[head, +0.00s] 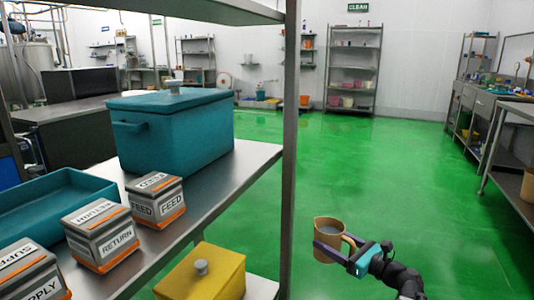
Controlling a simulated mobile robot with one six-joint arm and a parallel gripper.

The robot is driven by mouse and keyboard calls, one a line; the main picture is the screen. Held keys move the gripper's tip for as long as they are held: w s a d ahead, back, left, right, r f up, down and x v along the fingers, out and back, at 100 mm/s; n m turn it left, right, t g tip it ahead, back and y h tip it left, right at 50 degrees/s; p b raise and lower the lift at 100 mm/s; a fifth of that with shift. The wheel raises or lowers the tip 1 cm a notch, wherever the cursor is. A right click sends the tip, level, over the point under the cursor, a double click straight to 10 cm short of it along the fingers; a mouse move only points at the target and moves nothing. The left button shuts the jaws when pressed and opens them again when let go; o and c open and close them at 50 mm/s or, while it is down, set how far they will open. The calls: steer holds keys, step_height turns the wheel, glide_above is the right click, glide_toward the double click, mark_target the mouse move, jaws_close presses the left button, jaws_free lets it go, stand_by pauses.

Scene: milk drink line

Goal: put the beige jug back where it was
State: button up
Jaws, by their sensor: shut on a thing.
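The beige jug (327,236) shows in the head view at the lower middle right, held in the air over the green floor. It looks close to upright, and something greyish shows inside its top. My gripper (338,249) is shut on the jug, reaching it from the lower right. One dark finger lies across the jug's side. The far side of the jug and the other contact are hard to make out.
A steel shelf (235,178) on the left bears a lidded teal bin (178,135), a teal tray (62,205) and several labelled boxes. Its upright post (290,150) stands left of the jug. A yellow lidded box (205,275) sits lower. Open green floor (400,190) lies beyond.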

steer(key=s+a+r+n+g+y+p, duration=0.1)
steer(key=s+a+r+n+g+y, duration=0.1)
steer(key=s+a+g+y, duration=0.15)
step_height(320, 180, up, 23)
steer(key=p, duration=3.1)
steer(key=shift+t+h+p, duration=0.3)
steer(key=shift+t+h, duration=0.05)
steer(key=shift+h, duration=0.1)
steer(key=shift+s+d, duration=0.1)
steer(key=shift+d, duration=0.1)
